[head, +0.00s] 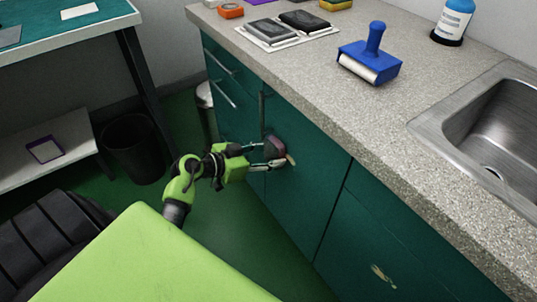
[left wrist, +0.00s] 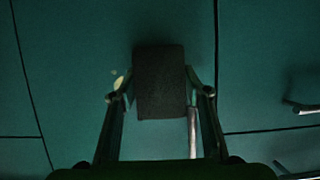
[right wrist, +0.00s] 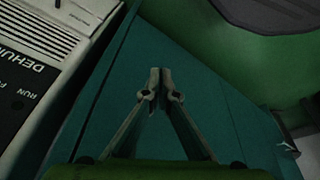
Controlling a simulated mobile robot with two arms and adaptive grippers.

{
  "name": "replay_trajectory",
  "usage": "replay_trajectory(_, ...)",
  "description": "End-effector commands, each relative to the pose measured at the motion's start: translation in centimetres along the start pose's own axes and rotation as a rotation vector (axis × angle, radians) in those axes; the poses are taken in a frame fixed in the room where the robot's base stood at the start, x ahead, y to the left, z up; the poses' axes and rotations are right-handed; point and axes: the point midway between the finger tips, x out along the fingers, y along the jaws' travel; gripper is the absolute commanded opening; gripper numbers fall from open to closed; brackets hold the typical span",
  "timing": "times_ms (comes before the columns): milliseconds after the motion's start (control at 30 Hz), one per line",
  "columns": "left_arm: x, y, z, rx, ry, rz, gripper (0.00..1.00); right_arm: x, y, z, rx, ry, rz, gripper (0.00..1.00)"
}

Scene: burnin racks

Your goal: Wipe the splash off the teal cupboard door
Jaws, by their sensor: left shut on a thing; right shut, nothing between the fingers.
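The teal cupboard door (head: 312,190) is below the counter in the head view. My left gripper (head: 267,154) is shut on a dark block (head: 274,146), which looks like a sponge or eraser, up at the door face; whether they touch is hard to tell. In the left wrist view the block (left wrist: 160,85) hides part of the door. A pale beige splash (head: 291,159) shows just beside the block, and a bit of it also shows by the left finger (left wrist: 117,80). My right gripper (right wrist: 155,82) is shut and empty, over a teal surface in the right wrist view.
Another pale mark (head: 383,274) is on the cupboard front further right. A blue roller (head: 371,58), a bottle (head: 455,20) and a sink (head: 490,125) are on the grey counter (head: 300,85). A black bin (head: 132,148) stands on the green floor. A dehumidifier (right wrist: 45,60) is near my right gripper.

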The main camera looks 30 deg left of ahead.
Motion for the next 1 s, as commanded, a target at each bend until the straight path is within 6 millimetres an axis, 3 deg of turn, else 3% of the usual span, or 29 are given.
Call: replay_trajectory(1000, 0.5, 0.2, -0.3, 0.000, 0.000, 0.001, 0.27, 1.8, 0.1, 0.1, -0.006, -0.006, 0.002, 0.00)
